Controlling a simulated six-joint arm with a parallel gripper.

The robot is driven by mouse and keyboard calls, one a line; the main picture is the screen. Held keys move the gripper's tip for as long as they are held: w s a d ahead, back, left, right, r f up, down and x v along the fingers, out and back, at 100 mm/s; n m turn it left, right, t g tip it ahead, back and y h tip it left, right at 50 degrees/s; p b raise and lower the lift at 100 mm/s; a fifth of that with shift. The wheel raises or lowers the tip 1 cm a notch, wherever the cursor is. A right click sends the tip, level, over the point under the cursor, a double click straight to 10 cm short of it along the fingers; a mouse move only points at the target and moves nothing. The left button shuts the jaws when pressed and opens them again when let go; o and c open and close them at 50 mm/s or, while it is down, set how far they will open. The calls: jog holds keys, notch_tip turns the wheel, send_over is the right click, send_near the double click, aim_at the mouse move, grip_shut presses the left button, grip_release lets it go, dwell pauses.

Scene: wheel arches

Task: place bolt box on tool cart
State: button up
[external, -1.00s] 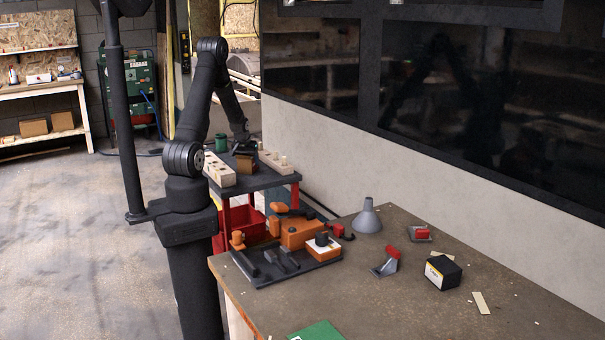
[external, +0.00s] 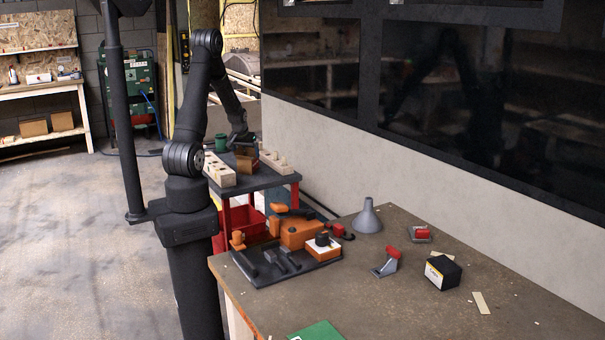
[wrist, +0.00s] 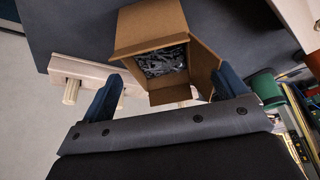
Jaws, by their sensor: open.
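The bolt box is an open brown cardboard box (external: 247,166) on the dark top of the tool cart (external: 238,182). The wrist view looks into the box (wrist: 150,28) and shows grey bolts inside, with its flaps open. My gripper (external: 241,142) is above the box at the cart's far side. In the wrist view my gripper (wrist: 168,78) is open, with one blue finger to each side of the box's near end. The fingers look apart from the box walls. The cart top (wrist: 75,22) shows around the box; its underside contact is hidden.
Pale wooden blocks with holes stand left (external: 219,170) and right (external: 275,164) of the box. A green cup (external: 221,142) is behind on the cart. The workbench (external: 400,300) in front holds a tool tray, a grey funnel (external: 367,217) and a black box (external: 442,272).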

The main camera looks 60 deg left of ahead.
aim_at(247, 157)
jog(key=shift+v, duration=3.55)
jog(key=shift+f, duration=0.1)
jog(key=x, duration=1.2)
jog(key=shift+f, duration=0.15)
jog(key=shift+r, duration=0.25)
